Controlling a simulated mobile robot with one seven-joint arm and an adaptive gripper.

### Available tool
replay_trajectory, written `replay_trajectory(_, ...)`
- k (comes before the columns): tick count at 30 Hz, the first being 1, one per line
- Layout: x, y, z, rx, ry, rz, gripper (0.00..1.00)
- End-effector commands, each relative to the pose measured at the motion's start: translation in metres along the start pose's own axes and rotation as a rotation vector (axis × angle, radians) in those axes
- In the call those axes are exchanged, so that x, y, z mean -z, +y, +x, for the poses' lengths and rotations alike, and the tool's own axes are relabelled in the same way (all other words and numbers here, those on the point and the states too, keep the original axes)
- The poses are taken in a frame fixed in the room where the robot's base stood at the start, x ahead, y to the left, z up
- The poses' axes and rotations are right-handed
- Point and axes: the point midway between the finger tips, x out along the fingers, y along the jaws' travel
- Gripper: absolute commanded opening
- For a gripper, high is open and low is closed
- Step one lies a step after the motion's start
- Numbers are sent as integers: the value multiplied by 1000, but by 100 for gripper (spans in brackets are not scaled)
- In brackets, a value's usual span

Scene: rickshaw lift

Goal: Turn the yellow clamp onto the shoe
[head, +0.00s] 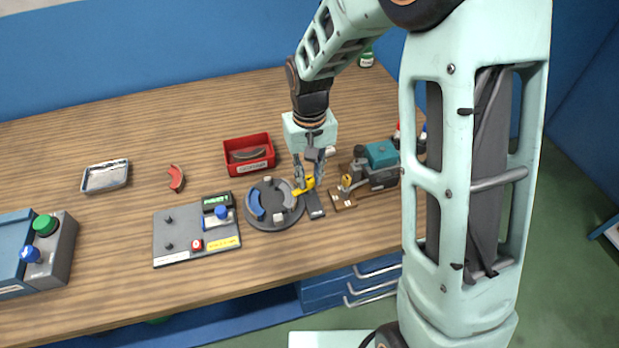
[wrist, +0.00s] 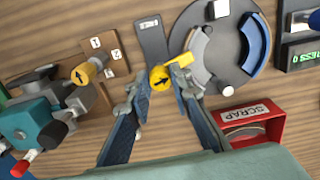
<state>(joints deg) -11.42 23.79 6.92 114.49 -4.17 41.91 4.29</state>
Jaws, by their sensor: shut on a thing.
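My gripper (wrist: 162,86) is shut on the clamp's knob, one fingertip on each side. The clamp's arm points right toward the grey curved shoe (wrist: 197,52); its tip is at the shoe's edge, and I cannot tell if it overlaps or touches it. A blue curved shoe (wrist: 256,45) lies on the plate's other side. In the head view my gripper (head: 308,184) partly covers the clamp (head: 303,187).
A red scrap bin (head: 235,165) holding a dark curved piece stands behind the plate. A teal machine (head: 380,160) and a wooden board with a yellow knob (head: 347,181) are to the right. A grey panel (head: 180,218) with a display is left. A red curved piece (head: 176,178) lies farther left.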

Motion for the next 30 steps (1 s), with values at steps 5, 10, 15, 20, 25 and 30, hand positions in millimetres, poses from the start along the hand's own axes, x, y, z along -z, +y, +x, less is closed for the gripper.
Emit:
replay_trajectory(5,-1,0,1,-1,-2,124,0)
replay_trajectory(10,0,0,1,0,-1,212,0)
replay_trajectory(15,0,0,0,-1,-2,262,0)
replay_trajectory(20,-1,-1,0,-1,-2,284,0)
replay_trajectory(25,-1,-1,0,0,-2,289,0)
replay_trajectory(30,-1,-1,0,0,-2,289,0)
